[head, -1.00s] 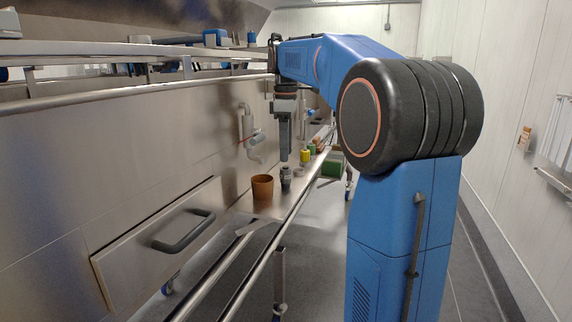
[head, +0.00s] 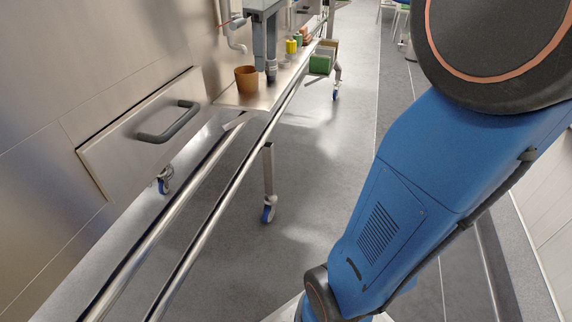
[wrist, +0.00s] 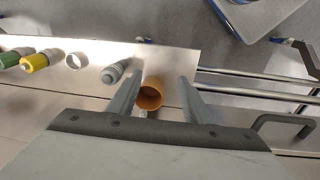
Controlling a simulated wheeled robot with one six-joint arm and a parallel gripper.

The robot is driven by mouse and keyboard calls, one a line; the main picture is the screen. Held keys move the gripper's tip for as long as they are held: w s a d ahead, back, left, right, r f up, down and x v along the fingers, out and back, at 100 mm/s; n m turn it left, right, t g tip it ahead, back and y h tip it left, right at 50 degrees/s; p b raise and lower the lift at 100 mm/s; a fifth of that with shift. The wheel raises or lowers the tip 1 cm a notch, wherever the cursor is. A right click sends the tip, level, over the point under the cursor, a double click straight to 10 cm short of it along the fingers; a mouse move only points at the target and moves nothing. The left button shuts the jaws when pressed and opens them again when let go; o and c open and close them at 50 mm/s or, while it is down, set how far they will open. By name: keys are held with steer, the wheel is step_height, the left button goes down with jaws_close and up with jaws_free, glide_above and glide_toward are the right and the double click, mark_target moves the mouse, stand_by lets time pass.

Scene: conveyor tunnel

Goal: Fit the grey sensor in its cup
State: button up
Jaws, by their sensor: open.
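The grey sensor (wrist: 115,72) has a dark grey body and a lighter end. It stands on the steel table to the left of the brown cup (wrist: 150,95) in the wrist view. In the head view the sensor (head: 271,73) is partly hidden by my gripper (head: 265,65), just right of the brown cup (head: 246,79). My gripper is open and empty. In the wrist view its fingers (wrist: 161,77) spread on either side of the brown cup in the picture, and the sensor is outside the left finger. A white ring-shaped cup (wrist: 76,61) stands left of the sensor; its inside looks empty.
A yellow item (wrist: 35,63) and a green item (wrist: 8,60) stand further left on the table in the wrist view. A drawer handle (head: 168,122) juts from the wall. Steel rails (head: 215,200) run along the wall.

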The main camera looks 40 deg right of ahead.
steer(key=s+a+f+m+t, duration=0.1)
steer(key=s+a+f+m, duration=0.2)
steer(key=s+f, duration=0.7)
steer(key=s+a+f+m+t, duration=0.2)
steer(key=s+a+f, duration=0.4)
steer(key=s+f, duration=0.5)
steer(key=shift+s+f+m, duration=0.2)
steer(key=shift+f+m, duration=0.15)
steer(key=shift+m, duration=0.55)
